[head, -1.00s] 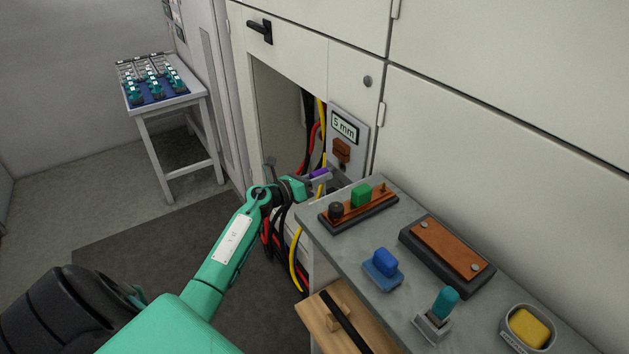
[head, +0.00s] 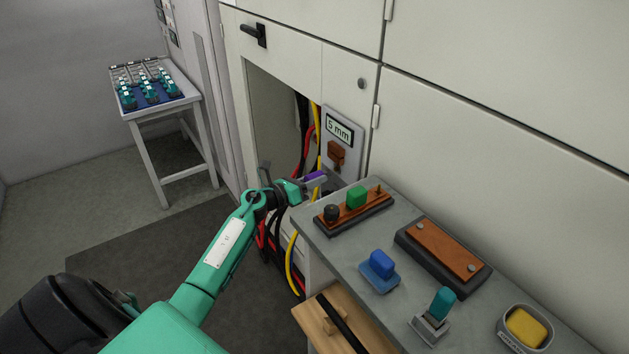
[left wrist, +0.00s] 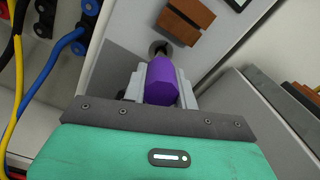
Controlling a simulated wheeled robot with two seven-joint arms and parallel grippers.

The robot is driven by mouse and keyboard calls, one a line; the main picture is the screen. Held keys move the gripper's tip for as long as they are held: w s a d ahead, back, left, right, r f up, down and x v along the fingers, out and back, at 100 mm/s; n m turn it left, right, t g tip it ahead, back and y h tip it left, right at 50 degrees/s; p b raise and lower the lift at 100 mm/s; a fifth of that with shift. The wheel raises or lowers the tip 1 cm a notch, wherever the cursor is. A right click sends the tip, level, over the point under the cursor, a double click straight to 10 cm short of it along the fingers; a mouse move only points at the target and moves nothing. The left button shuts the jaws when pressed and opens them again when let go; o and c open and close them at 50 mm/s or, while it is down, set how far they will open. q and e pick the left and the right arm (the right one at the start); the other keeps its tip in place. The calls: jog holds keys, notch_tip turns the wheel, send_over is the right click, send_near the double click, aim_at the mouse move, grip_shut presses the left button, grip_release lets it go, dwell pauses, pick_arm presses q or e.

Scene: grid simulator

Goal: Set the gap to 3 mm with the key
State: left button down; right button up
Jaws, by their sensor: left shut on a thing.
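The panel (head: 345,118) in the cabinet opening has a display (head: 338,130) that reads "5 mm". A brown block (head: 336,153) sits below the display, and the block also shows in the left wrist view (left wrist: 186,18). My left gripper (head: 316,183) is shut on the purple key (left wrist: 163,82), in front of the panel's lower part. In the left wrist view the key's dark shaft points at a round socket (left wrist: 158,46) below the brown block. Its tip is at the socket, but I cannot tell how deep it goes. My right gripper is not in view.
A grey bench (head: 331,247) to the right holds a board with a green block (head: 357,197), a blue block (head: 382,263), a teal-handled piece (head: 443,303) and a yellow block (head: 526,328). Red, black and yellow cables (head: 291,262) hang beside my gripper. A side table (head: 165,111) stands far left.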

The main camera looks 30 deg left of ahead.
pick_arm(q)
jog(key=shift+w+d, duration=0.25)
jog(key=shift+w, duration=0.25)
jog(key=shift+w+d+b, duration=0.2)
jog(key=shift+w+b, duration=0.1)
jog(key=shift+w, duration=0.25)
